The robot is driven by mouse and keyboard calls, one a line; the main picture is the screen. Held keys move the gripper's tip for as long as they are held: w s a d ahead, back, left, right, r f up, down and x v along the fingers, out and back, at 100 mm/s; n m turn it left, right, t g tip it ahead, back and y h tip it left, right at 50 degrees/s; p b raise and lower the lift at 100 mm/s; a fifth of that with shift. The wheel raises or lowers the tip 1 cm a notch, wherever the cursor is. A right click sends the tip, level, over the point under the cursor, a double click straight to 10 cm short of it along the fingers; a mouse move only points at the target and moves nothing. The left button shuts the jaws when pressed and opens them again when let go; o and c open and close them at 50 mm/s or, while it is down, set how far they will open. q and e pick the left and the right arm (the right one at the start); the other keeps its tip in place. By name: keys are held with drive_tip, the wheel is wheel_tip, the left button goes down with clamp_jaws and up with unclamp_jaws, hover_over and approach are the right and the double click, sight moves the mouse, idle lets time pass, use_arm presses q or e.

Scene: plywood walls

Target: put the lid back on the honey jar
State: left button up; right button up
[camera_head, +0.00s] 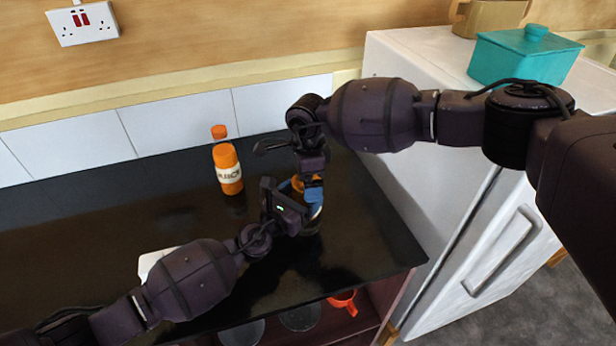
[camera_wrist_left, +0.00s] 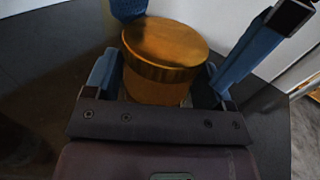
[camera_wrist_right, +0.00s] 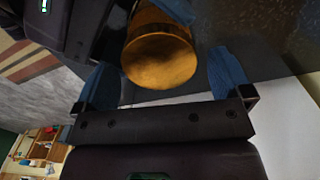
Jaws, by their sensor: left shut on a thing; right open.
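The honey jar (camera_head: 314,226) stands upright near the right end of the dark counter, mostly hidden by my grippers. Its gold round lid (camera_wrist_left: 165,45) sits at the jar's top in the left wrist view; I cannot tell whether it is tightened. The lid's flat top faces the camera in the right wrist view (camera_wrist_right: 158,62). My left gripper (camera_wrist_left: 160,85) is shut on the jar, its blue fingers at either side below the lid. My right gripper (camera_wrist_right: 165,80) is open above, its fingers apart on both sides of the lid, with gaps showing.
An orange juice bottle (camera_head: 228,170) stands on the counter left of the jar. A white object (camera_head: 155,260) lies partly behind my left arm. A white fridge (camera_head: 440,190) with a teal pot (camera_head: 525,55) on top borders the counter's right.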

drive_tip(key=shift+r, duration=2.25)
drive_tip(key=shift+c, duration=0.8)
drive_tip(key=shift+w+r, duration=0.1)
drive_tip(key=shift+r, duration=0.1)
drive_tip(key=shift+c, duration=0.6)
drive_tip(key=shift+w+a+r, duration=0.1)
drive_tip(key=shift+w+r, duration=0.1)
drive_tip(key=shift+r, duration=0.4)
drive_tip(key=n, duration=0.2)
drive_tip(key=r+n, duration=0.1)
drive_tip(key=n, duration=0.8)
drive_tip(key=shift+s+a+r+n, duration=0.1)
drive_tip(key=shift+s+r+n, duration=0.05)
drive_tip(key=shift+r+n, duration=0.15)
drive_tip(key=n, duration=0.6)
drive_tip(key=shift+s+n, duration=0.15)
drive_tip(key=shift+n, duration=0.25)
drive_tip(key=n, duration=0.5)
drive_tip(key=shift+n, duration=0.3)
